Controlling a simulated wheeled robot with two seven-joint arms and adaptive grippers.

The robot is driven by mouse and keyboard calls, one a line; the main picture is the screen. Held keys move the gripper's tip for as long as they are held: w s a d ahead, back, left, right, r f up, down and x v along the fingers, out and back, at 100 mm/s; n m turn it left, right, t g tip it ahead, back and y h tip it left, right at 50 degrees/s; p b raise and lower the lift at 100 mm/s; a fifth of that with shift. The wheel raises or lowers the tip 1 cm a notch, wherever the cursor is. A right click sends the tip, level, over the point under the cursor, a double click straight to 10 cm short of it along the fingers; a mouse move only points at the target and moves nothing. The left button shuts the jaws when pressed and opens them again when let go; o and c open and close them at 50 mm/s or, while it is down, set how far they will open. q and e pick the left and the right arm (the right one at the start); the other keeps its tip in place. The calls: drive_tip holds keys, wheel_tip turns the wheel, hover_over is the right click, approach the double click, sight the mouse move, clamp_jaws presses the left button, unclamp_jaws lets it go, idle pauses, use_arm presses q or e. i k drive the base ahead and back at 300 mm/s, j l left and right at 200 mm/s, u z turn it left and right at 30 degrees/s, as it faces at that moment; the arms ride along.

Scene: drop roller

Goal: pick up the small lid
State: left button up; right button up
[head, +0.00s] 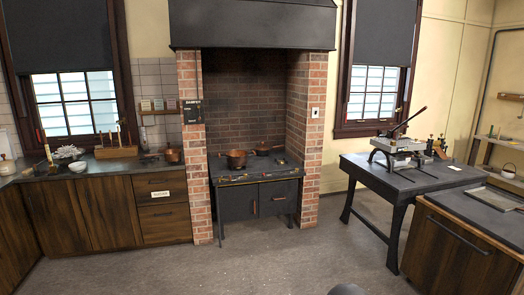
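I cannot make out with certainty which thing is the small lid. A copper pot (236,159) sits on the dark stove (231,183) in the brick alcove. A second copper pan (262,149) stands behind it to the right, and its top looks covered. Another small copper pot (172,156) stands on the left counter (117,163) beside the brick pillar; its top is too small to read. A pale jar (7,165) with a knob-like top stands at the far left. Neither of my grippers shows in the head view.
A black table (378,172) at the right carries a lever machine (400,146). A dark-topped wooden cabinet (464,206) stands at the front right with a shallow tray (497,199). A white bowl (77,167) and a wooden rack are on the left counter. The middle floor (200,270) is clear.

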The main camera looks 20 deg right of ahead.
sight(262, 148)
drive_tip(key=i+l+z, duration=0.3)
drive_tip(key=i, duration=0.2)
drive_tip(key=i+l+z, duration=0.15)
drive_tip(key=i+z, duration=0.15)
drive_tip(key=i, duration=0.2)
drive_tip(key=i+z, duration=0.25)
drive_tip(key=i, duration=2.45)
